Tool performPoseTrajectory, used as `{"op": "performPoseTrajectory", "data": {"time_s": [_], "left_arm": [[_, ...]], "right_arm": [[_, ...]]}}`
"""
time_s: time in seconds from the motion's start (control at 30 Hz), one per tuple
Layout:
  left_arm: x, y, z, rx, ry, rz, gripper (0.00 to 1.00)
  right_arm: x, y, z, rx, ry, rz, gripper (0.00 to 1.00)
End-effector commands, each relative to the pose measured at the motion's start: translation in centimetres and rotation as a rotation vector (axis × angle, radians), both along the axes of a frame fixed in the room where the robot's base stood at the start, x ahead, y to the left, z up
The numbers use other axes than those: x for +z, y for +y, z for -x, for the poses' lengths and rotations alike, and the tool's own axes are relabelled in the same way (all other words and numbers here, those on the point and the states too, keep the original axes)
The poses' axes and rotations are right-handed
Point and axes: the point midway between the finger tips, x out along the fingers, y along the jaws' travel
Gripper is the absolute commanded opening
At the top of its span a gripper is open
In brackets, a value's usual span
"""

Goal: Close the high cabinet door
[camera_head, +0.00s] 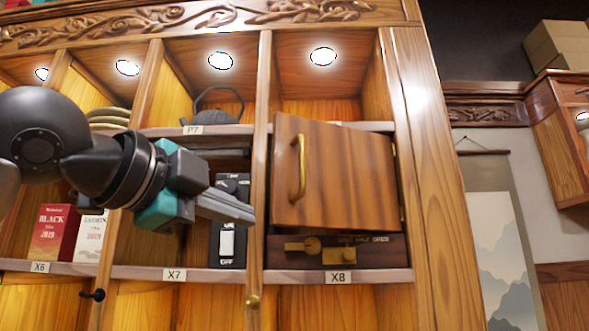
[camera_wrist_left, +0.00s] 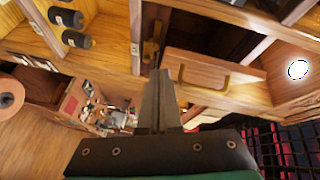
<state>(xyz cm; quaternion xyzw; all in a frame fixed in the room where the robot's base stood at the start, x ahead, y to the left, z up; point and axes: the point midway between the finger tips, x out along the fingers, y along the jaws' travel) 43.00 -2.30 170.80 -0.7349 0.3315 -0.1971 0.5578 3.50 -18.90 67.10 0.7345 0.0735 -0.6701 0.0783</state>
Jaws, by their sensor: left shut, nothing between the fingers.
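The high cabinet door (camera_head: 345,175) is a wooden panel with a vertical brass handle (camera_head: 298,167), in the compartment above label X8. Its hinges are on its right edge. It looks ajar, its left edge swung out of the frame. The door (camera_wrist_left: 240,75) and its handle (camera_wrist_left: 205,84) also show in the left wrist view, right of the fingertips. My left gripper (camera_head: 248,212) is shut and empty, left of and below the handle, in front of the X7 compartment. In the left wrist view its fingers (camera_wrist_left: 159,78) point toward the cabinet, apart from the handle. My right gripper is not in view.
Below the door is a wooden strip with brass fittings (camera_head: 345,252). A black device (camera_head: 230,245) stands in X7 behind my gripper. A dark teapot (camera_head: 217,105) sits above. Red and white tea boxes (camera_head: 57,232) stand at left. The cabinet's right post (camera_head: 425,150) borders the door.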

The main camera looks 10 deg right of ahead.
Motion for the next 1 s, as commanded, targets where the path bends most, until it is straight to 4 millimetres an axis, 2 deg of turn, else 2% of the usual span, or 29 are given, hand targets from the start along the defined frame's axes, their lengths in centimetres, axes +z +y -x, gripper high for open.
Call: {"op": "performPoseTrajectory", "data": {"time_s": [0.03,0.2,0.3,0.43,0.53,0.67,1.0], "left_arm": [[2.2,0.0,1.8,-0.006,-0.05,-0.024,0.0],[6.5,0.0,6.7,-0.027,-0.173,-0.1,0.0],[8.0,-0.1,8.8,-0.034,-0.222,-0.132,0.0],[8.9,-0.1,10.3,-0.038,-0.253,-0.152,0.0],[9.1,-0.3,10.3,-0.039,-0.26,-0.158,0.0],[9.1,-1.4,9.4,-0.041,-0.259,-0.158,0.0],[9.1,-6.6,4.5,-0.041,-0.257,-0.158,0.0]], "right_arm": [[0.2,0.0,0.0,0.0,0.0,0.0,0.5],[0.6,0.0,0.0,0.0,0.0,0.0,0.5],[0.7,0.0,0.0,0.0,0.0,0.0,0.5],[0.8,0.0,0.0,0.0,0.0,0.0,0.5],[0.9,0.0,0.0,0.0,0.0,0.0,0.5],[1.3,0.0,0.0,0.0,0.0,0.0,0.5],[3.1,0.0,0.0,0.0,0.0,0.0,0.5]]}}
